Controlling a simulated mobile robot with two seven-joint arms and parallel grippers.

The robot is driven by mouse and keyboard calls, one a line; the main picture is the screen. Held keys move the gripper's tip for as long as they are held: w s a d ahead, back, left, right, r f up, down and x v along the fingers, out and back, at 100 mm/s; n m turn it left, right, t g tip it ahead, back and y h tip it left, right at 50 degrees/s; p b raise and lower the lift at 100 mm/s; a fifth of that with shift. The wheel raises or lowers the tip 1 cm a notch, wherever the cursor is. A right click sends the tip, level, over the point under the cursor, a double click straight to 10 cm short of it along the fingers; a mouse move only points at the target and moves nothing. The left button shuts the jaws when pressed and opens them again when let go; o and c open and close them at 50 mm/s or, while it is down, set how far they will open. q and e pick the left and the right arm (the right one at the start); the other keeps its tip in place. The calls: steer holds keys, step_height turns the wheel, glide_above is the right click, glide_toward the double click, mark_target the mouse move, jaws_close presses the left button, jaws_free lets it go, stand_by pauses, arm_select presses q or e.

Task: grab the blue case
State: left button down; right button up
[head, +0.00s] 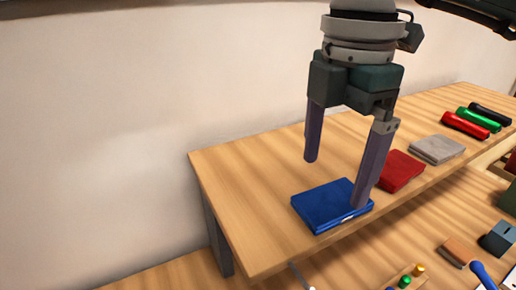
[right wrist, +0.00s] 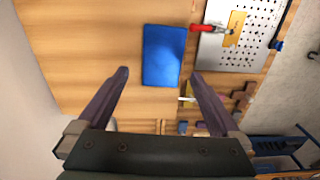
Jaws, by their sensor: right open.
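The blue case (head: 325,204) lies flat near the left end of the raised wooden shelf in the head view. It also shows in the right wrist view (right wrist: 163,55), ahead of the fingers and between their lines. My right gripper (head: 336,184) is open and empty, pointing down above the case. In the head view one finger covers part of the case's right side; the other is behind the case. I cannot tell whether a finger touches it. In the right wrist view the open fingertips (right wrist: 160,72) show on either side of the case. My left gripper is not in view.
A red case (head: 400,171) and a grey case (head: 437,149) lie to the right on the shelf (head: 250,190). Red, green and dark cylinders (head: 478,119) lie further right. Small blocks and tools occupy the lower surface. The shelf's left end is clear.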

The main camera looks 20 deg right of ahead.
mark_target(330, 200)
steer(key=f, duration=0.2)
steer(key=f+p, duration=0.1)
steer(key=f, duration=0.1)
steer(key=shift+s+d+f, duration=0.1)
steer(key=shift+s+f, duration=0.1)
steer(key=shift+c, duration=0.4)
steer(key=c, duration=1.2)
steer(key=shift+c, duration=0.2)
steer(key=shift+r, duration=0.2)
